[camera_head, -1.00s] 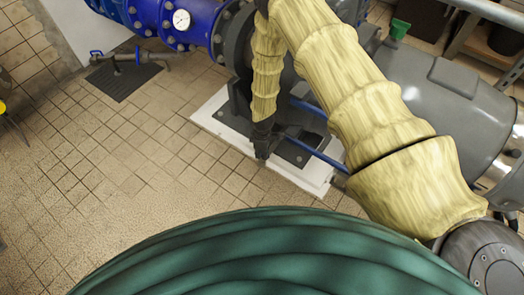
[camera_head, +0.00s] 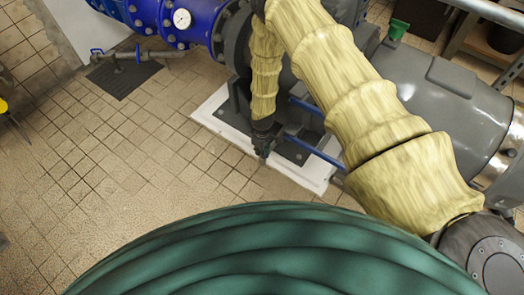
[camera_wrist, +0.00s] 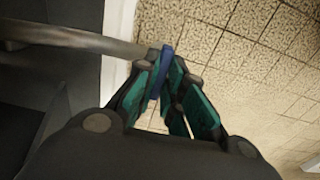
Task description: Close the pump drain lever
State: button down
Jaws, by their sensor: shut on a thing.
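The pump drain lever is a narrow blue handle (camera_wrist: 166,66) in the wrist view. It stands at the end of a thin grey pipe (camera_wrist: 75,38) coming in from the left. My gripper (camera_wrist: 168,72) has its teal-padded fingers around the blue handle and is shut on it. The lever cannot be made out there, as my gripper and arm cover that spot.
The grey pump body (camera_head: 430,85) lies to the right behind my arm. Its white plinth (camera_head: 213,112) has blue rails (camera_head: 318,150) above it. A blue-handled floor valve (camera_head: 97,52) stands on a dark grate at upper left. Tiled floor (camera_head: 130,160) left of the pump is clear.

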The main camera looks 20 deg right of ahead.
jog(key=c, duration=1.5)
grip_release()
notch_tip(320, 180, up, 12)
